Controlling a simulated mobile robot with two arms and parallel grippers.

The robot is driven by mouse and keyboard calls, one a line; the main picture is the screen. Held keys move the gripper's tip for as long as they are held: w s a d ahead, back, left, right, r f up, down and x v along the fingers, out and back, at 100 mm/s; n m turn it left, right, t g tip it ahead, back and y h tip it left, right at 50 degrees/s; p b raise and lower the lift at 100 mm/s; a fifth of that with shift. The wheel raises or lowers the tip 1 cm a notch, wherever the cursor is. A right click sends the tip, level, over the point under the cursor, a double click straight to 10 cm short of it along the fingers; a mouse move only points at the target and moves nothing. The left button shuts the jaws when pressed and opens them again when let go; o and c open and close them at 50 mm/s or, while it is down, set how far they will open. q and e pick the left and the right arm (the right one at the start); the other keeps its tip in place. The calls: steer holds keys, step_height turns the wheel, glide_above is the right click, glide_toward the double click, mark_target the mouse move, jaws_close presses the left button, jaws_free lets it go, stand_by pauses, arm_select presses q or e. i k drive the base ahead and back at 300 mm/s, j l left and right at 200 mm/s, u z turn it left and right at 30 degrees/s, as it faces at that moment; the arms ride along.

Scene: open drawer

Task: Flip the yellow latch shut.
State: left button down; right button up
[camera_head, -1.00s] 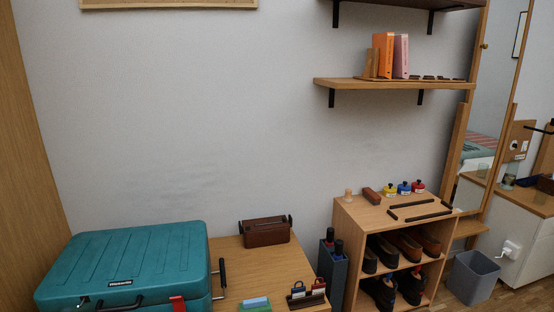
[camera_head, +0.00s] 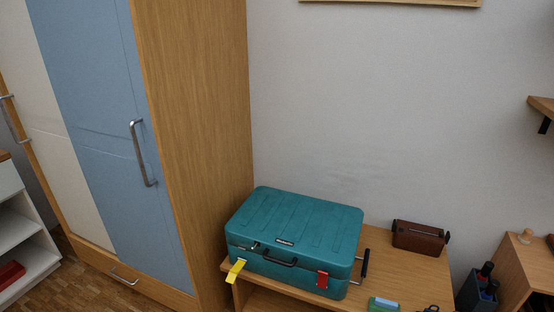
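The yellow latch (camera_head: 235,271) hangs on the front left of a teal case (camera_head: 300,222). It sticks out down and away from the case front, tilted, so it looks open. The case lid is down. A red latch (camera_head: 322,280) on the front right lies flat and upright against the case. A dark handle (camera_head: 280,261) sits between the two latches. Neither of my grippers is in view.
The case stands on a wooden table (camera_head: 433,280) with a brown box (camera_head: 419,237) and a green-blue block (camera_head: 383,304) to its right. A tall wardrobe (camera_head: 210,150) with a blue door stands close at left. Wooden floor shows at lower left.

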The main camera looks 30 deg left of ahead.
mark_target(232, 275)
steer(key=k+j+u, duration=0.1)
steer(key=u, duration=1.25)
